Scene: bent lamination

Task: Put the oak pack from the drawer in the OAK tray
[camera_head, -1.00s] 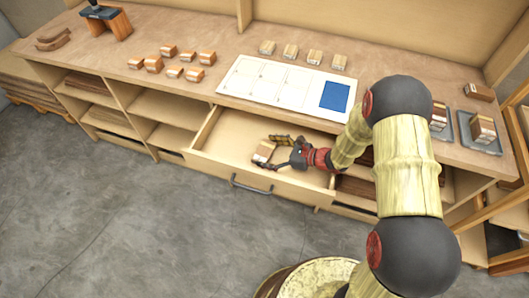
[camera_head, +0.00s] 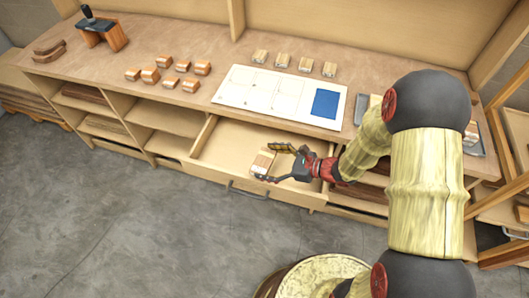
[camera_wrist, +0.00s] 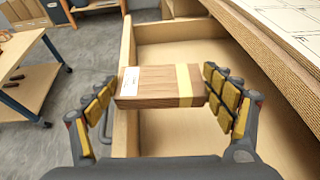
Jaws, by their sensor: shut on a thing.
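The oak pack (camera_wrist: 160,84) is a small wooden block with a pale yellow band and a white label. My gripper (camera_wrist: 160,95) is shut on it, with a yellow-padded finger at each end of the pack in the wrist view. In the head view the pack (camera_head: 262,163) and my gripper (camera_head: 277,162) are over the open drawer (camera_head: 225,146). The wrist view shows the pack at about the drawer's rim. A grey tray (camera_head: 364,104) on the bench at the right is partly hidden by my arm; I cannot read any tray label.
A white board (camera_head: 250,88) with a blue square (camera_head: 325,103) lies on the bench behind the drawer. Several small blocks (camera_head: 282,60) stand behind it, and several more (camera_head: 150,75) to its left. A wooden rack (camera_head: 515,130) stands at the far right.

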